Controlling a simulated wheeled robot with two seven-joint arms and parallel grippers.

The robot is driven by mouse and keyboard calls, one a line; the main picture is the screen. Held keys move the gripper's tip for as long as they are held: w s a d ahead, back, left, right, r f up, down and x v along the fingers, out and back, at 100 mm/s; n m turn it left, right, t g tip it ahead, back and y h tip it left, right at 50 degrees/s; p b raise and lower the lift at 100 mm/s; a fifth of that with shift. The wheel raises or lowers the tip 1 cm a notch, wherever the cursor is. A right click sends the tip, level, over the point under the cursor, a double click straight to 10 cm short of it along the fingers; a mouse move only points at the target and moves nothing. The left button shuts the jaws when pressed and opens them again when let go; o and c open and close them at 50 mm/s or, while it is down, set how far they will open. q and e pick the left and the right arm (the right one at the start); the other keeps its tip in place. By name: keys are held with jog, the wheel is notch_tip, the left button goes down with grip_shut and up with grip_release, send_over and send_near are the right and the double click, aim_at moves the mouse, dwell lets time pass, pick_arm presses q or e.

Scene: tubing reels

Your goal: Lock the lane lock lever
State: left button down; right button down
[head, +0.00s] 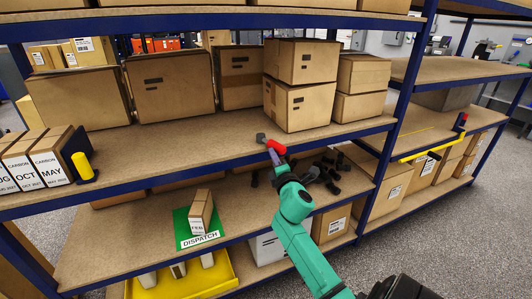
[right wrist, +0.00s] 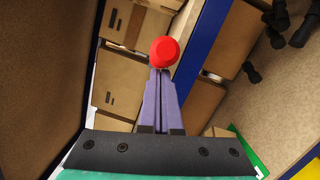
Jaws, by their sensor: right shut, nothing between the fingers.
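A red rounded knob (head: 276,147) shows at the front edge of the middle shelf, with a small grey piece (head: 261,138) beside it. It looks like the lever's end, though most of any lever is hidden. My right gripper (head: 272,156) is at this knob, its purple fingers shut and empty. In the right wrist view the red knob (right wrist: 165,52) sits just beyond the tips of the closed fingers (right wrist: 160,75); I cannot tell whether they touch. My left gripper is not in view.
A yellow handle (head: 83,167) on a dark plate stands beside labelled boxes (head: 38,160) at the left. Cartons (head: 170,87) fill the middle shelf's back. A green dispatch mat (head: 183,229) and yellow tray (head: 222,277) lie below. A yellow bar (head: 430,146) crosses the right shelf edge.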

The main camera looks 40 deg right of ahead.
jog(key=shift+s+d+r, duration=0.1)
jog(key=shift+s+d, duration=0.1)
jog(key=shift+d, duration=0.3)
jog(key=shift+s+d, duration=0.15)
jog(key=shift+d, duration=0.3)
jog(key=shift+d+r, duration=0.1)
